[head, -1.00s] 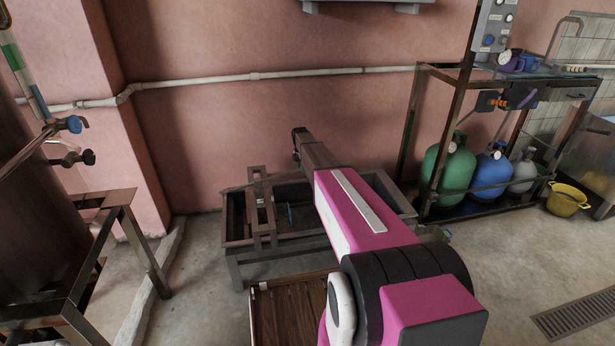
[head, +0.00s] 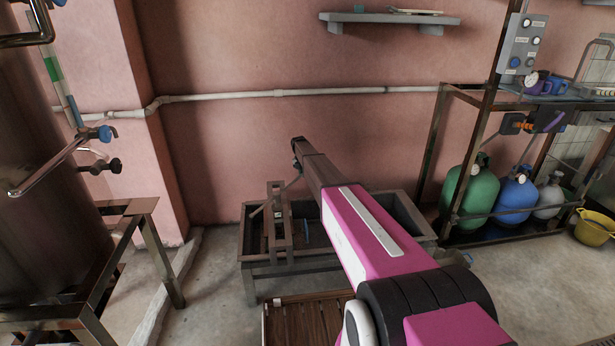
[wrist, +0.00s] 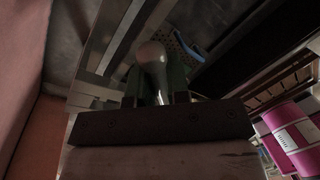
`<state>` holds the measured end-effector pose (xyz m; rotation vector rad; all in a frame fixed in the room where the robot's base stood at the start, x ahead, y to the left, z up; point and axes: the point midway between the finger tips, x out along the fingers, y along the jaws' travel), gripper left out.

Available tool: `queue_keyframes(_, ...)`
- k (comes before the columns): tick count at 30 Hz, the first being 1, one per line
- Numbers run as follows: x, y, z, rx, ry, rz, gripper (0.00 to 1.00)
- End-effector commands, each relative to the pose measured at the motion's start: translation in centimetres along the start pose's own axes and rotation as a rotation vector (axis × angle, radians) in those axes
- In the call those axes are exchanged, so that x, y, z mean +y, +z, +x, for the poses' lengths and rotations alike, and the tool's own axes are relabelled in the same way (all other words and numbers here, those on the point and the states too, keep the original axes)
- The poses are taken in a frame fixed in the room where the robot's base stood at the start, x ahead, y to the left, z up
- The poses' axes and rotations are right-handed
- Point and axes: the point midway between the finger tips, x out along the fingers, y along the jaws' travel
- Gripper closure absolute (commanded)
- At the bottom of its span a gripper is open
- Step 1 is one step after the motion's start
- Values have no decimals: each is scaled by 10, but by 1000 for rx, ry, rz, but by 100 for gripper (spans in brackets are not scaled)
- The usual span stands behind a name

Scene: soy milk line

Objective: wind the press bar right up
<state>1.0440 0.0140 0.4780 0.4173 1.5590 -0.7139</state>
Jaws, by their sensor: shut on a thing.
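The press (head: 278,225) is an upright metal frame standing in the left part of a metal trough (head: 345,262). A thin crank bar (head: 268,204) slants across its top, rising to the right towards my gripper. My gripper (head: 296,152) is above the press, at the far end of my pink and black arm; its fingers are too small to make out in the head view. In the wrist view my gripper (wrist: 156,92) is shut on the crank handle (wrist: 152,56), whose rounded pale end shows between the fingers. How high the press bar sits cannot be told.
A slatted wooden rack (head: 300,318) is in front of the trough. A brown steel stand (head: 150,235) is at left, and a rack with green (head: 470,195) and blue (head: 515,195) gas bottles at right. The pink wall is close behind the trough.

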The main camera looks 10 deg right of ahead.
Motion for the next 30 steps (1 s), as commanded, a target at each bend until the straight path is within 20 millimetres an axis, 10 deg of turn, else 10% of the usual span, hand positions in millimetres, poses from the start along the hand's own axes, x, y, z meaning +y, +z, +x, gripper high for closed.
queue_keyframes(11, 4, -3, 4, 5, 4, 0, 100)
queue_keyframes(15, 4, -2, 3, 5, 3, -1, 59)
queue_keyframes(30, 2, -1, -15, 2, 1, -3, 59)
